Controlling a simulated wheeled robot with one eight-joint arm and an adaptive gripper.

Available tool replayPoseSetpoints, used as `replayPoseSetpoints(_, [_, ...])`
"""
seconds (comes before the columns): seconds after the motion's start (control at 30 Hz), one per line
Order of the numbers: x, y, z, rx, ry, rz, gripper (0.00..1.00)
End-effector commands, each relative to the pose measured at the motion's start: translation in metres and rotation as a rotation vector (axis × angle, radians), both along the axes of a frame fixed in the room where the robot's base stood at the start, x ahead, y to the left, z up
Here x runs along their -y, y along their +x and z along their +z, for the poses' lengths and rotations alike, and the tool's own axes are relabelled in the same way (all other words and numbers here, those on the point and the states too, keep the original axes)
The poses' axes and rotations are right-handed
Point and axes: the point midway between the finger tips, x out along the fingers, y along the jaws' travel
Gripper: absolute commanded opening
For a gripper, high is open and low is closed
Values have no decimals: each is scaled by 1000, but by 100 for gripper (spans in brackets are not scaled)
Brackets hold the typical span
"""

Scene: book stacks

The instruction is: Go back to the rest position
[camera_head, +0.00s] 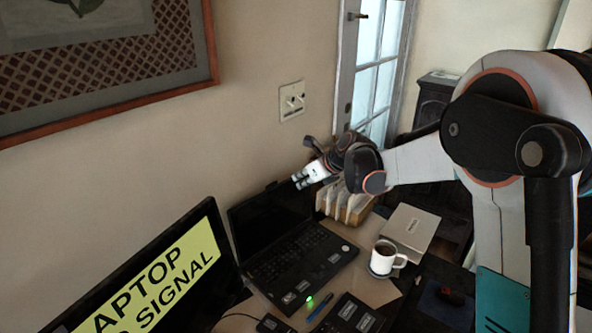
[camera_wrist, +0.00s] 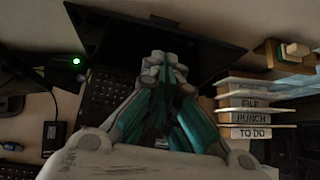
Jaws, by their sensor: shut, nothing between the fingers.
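My gripper (camera_head: 301,181) is shut and empty. In the head view it is held above the desk, near the right end of the open black laptop (camera_head: 290,252) and close to the wall. In the wrist view my gripper (camera_wrist: 168,62) has its fingertips together in front of the laptop's dark screen (camera_wrist: 115,38). The fingers hide part of the laptop keyboard there. Nothing is between the fingertips.
A white mug (camera_head: 386,258) of dark drink stands right of the laptop. Upright file dividers (camera_head: 346,205) stand behind it; their labels (camera_wrist: 252,117) show in the wrist view. A monitor (camera_head: 160,275) stands front left. A closed book (camera_head: 410,228) lies at right.

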Motion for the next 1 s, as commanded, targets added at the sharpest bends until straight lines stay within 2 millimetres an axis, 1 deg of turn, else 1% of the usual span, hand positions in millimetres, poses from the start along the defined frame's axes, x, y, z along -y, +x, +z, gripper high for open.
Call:
replayPoseSetpoints(0.07, [5,-9,7,22,-31,26,0])
replayPoseSetpoints(0.17, [15,-27,19,78,-116,95,0])
replayPoseSetpoints(0.33, [39,-75,44,208,-327,277,0])
replayPoseSetpoints(0.53, [68,-136,64,346,-585,512,0])
replayPoseSetpoints(0.63, [83,-169,69,406,-712,636,0])
replayPoseSetpoints(0.77, [100,-211,71,475,-874,804,0])
replayPoseSetpoints(0.8, [106,-224,71,494,-924,857,0])
replayPoseSetpoints(0.87, [113,-244,70,522,-996,938,0])
replayPoseSetpoints(1.0, [132,-289,62,574,-1161,1135,0])
